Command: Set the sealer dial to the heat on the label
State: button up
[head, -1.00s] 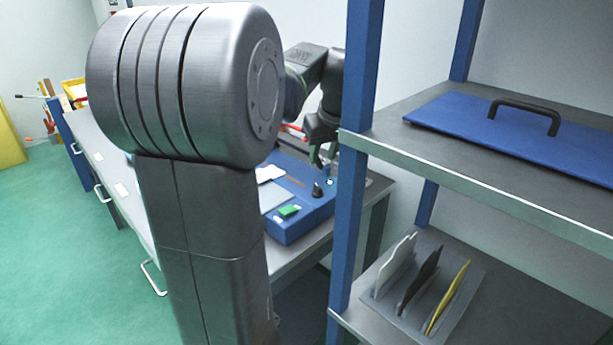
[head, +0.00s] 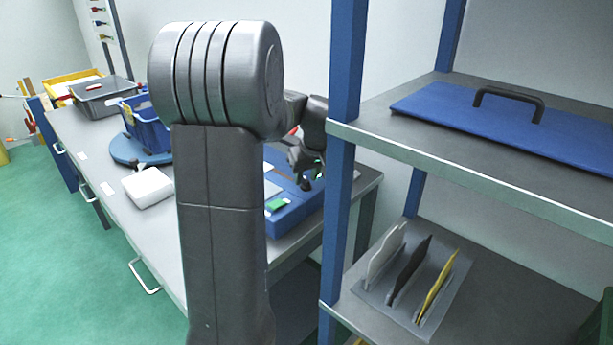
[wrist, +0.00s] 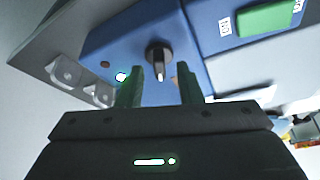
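The blue sealer (head: 292,216) sits on the bench behind my arm, partly hidden by it. In the wrist view its blue panel (wrist: 205,75) carries a dark round dial (wrist: 157,55) with a pale pointer mark. My gripper (wrist: 161,68) is open, with one finger on each side of the dial's lower end in the picture; I cannot tell whether they touch it. In the head view my gripper (head: 308,168) is over the sealer's far right end. A green switch (wrist: 268,18) and a lit lamp (wrist: 121,77) are on the panel. I see no readable heat label or dial scale.
A shelf rack with a blue post (head: 343,130) stands close to the right of my arm. Its shelves hold a blue lid (head: 510,118) and upright plates (head: 410,270). A blue bin (head: 150,130) and a white box (head: 148,187) are on the bench.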

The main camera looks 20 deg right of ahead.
jog(key=shift+w+f, duration=0.1)
jog(key=shift+f, duration=0.05)
jog(key=shift+c, duration=0.2)
grip_shut()
